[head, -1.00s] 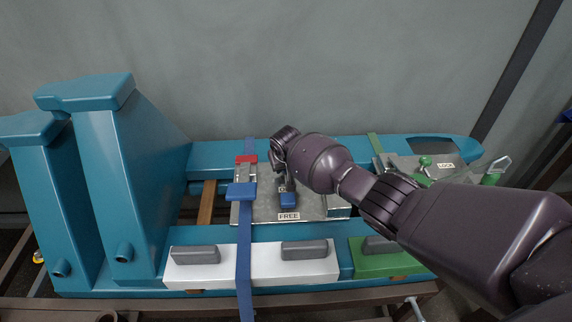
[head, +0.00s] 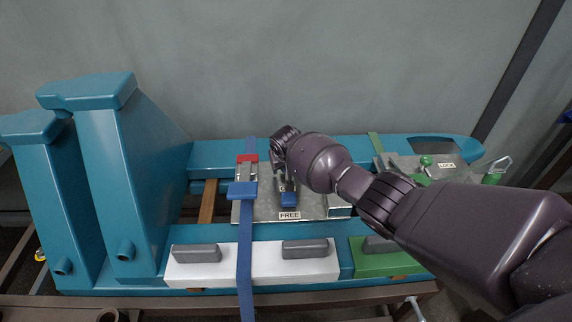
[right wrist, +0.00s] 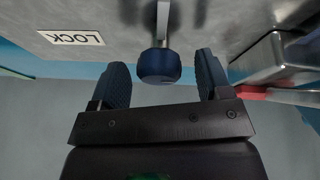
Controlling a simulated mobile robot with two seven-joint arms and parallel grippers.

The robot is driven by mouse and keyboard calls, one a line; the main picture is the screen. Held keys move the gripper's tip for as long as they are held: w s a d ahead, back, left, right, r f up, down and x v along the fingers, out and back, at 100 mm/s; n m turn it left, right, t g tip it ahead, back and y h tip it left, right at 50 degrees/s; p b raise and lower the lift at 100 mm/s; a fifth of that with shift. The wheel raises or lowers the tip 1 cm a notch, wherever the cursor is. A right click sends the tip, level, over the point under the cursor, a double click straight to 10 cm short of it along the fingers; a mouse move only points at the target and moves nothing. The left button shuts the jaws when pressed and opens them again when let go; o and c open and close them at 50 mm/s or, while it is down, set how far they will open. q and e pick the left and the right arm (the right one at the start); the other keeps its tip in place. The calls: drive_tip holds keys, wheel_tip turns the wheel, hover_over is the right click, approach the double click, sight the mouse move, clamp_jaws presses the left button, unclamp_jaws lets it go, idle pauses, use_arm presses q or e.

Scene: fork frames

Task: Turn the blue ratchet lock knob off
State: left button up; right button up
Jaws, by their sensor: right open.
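The blue knob (right wrist: 159,65) is a rounded cap on the end of a metal rod in the right wrist view. It sits between the two blue-grey fingers of my right gripper (right wrist: 160,80), which is open around it, with a gap on each side. In the head view my right gripper (head: 284,158) is over the far part of the grey metal plate (head: 262,208), and its wrist hides the knob's end. A blue block (head: 289,200) with a bracket shows just below it, above the FREE label (head: 289,215). The LOCK label (right wrist: 72,38) appears upside down in the right wrist view.
A blue strap (head: 245,270) runs through a ratchet with a red piece (head: 247,158), close left of my gripper. A green lock set (head: 430,170) lies right of my arm. White (head: 215,273) and green (head: 370,265) blocks line the front. Tall teal posts (head: 110,180) stand left.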

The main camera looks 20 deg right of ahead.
use_arm(q)
drive_tip(key=shift+w+r, duration=0.1)
use_arm(e)
drive_tip(key=shift+r, duration=0.1)
drive_tip(key=shift+r, duration=0.25)
drive_tip(key=p+v, duration=0.2)
drive_tip(key=v, duration=0.2)
drive_tip(key=shift+w+r, duration=0.15)
drive_tip(key=shift+r, duration=0.05)
use_arm(q)
drive_tip(key=r+p, duration=0.3)
drive_tip(key=shift+s+a+r+t, duration=0.1)
drive_tip(key=shift+s+r+t, duration=0.2)
drive_tip(key=shift+s+r, duration=0.1)
use_arm(e)
drive_tip(key=v, duration=0.5)
drive_tip(key=shift+s+a+r, duration=0.15)
drive_tip(key=shift+s+r, duration=0.05)
drive_tip(key=shift+s, duration=0.25)
use_arm(q)
drive_tip(key=shift+w+r, duration=0.2)
